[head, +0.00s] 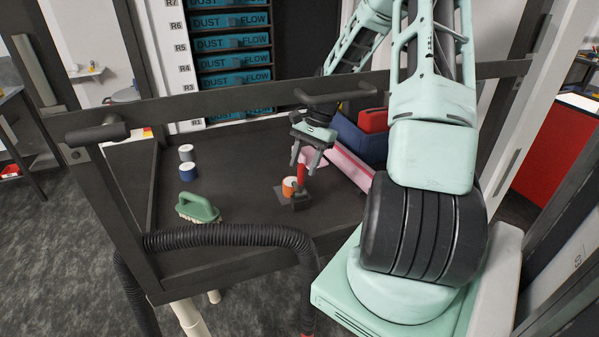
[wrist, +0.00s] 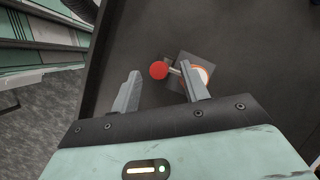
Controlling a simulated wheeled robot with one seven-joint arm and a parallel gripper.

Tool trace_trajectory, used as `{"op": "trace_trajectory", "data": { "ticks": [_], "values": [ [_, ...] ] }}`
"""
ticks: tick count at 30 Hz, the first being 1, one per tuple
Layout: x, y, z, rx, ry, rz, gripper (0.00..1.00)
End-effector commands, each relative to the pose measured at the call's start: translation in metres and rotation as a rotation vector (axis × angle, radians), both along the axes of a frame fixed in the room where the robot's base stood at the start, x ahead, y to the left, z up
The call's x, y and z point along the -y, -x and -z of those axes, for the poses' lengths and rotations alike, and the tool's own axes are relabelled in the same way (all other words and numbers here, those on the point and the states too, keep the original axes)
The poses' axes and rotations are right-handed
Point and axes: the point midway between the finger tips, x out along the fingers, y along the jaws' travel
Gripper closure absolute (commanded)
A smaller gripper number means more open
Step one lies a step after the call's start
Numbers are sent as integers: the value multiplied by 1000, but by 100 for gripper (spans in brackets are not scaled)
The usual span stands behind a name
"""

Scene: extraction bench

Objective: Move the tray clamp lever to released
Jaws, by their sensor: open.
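The tray clamp lever (head: 299,174) has a red handle that stands roughly upright over a dark base on the tray (head: 240,160). In the wrist view, its round red end (wrist: 159,70) shows between my fingertips, with a grey shaft running right to a dark base plate. An orange and white round part (head: 289,187) sits beside the lever and is partly covered by a finger in the wrist view (wrist: 204,74). My gripper (head: 304,167) is open and points down at the lever's top. I cannot tell whether a finger touches it.
A green brush (head: 197,207) and two small containers, one blue and white (head: 188,172), stand on the left of the tray. A black hose (head: 230,237) crosses the front edge. A dark frame bar crosses above.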

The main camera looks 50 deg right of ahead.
Motion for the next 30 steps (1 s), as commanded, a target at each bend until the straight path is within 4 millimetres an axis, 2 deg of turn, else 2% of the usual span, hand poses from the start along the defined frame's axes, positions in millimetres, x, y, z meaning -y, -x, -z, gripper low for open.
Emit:
{"op": "trace_trajectory", "data": {
  "ticks": [3, 9, 20, 22, 25, 26, 30],
  "values": [
    [-10, -1, 18, -1, -5, -2, 55],
    [-17, -3, 38, -1, -1, -1, 55],
    [-18, -3, 44, 1, 1, 0, 55],
    [-18, -3, 44, 1, 1, 0, 69],
    [-18, -3, 43, 1, 1, 0, 97],
    [-18, -3, 43, 1, 1, 0, 100],
    [-18, -3, 43, 2, 2, 0, 100]
  ]
}}
